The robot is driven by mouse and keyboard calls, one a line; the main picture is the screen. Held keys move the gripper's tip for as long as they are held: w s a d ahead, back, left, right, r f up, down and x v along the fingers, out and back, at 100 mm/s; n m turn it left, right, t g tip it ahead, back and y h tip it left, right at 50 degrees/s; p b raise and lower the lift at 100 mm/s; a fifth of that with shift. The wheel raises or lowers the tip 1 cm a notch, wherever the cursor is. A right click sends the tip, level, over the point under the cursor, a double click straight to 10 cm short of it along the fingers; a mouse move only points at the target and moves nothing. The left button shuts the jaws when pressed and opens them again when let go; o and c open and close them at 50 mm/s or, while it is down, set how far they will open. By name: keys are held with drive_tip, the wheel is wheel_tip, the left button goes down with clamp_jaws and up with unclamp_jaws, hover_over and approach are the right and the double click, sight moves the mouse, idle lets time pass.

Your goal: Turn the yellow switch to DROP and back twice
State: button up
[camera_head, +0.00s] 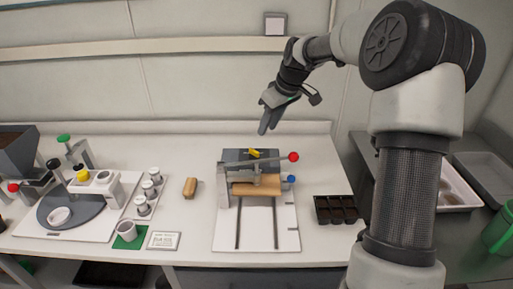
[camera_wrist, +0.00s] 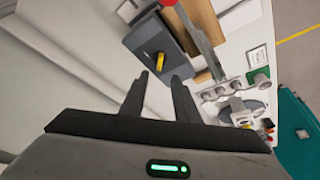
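The yellow switch (camera_head: 255,153) sits on top of a dark grey box (camera_head: 236,155) at the back of the bench device. In the wrist view the yellow switch (camera_wrist: 159,64) shows as a short bar on the box face, beyond the fingertips. Its label and position marks are too small to read. My gripper (camera_head: 265,128) is above and behind the box, pointing down. In the wrist view its two fingers (camera_wrist: 160,76) are apart with nothing between them, and they appear clear of the switch.
A red-knobbed lever (camera_head: 293,157) and a blue knob (camera_head: 291,179) stand beside the switch box. A wooden block (camera_head: 257,188) lies in the device. A black cell tray (camera_head: 335,209) is at right, a tan block (camera_head: 190,187) at left.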

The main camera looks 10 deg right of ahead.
sight(256, 151)
drive_tip(key=x, duration=1.2)
drive_tip(key=shift+w+f+p, duration=0.1)
drive_tip(key=shift+f+p, duration=0.2)
clamp_jaws()
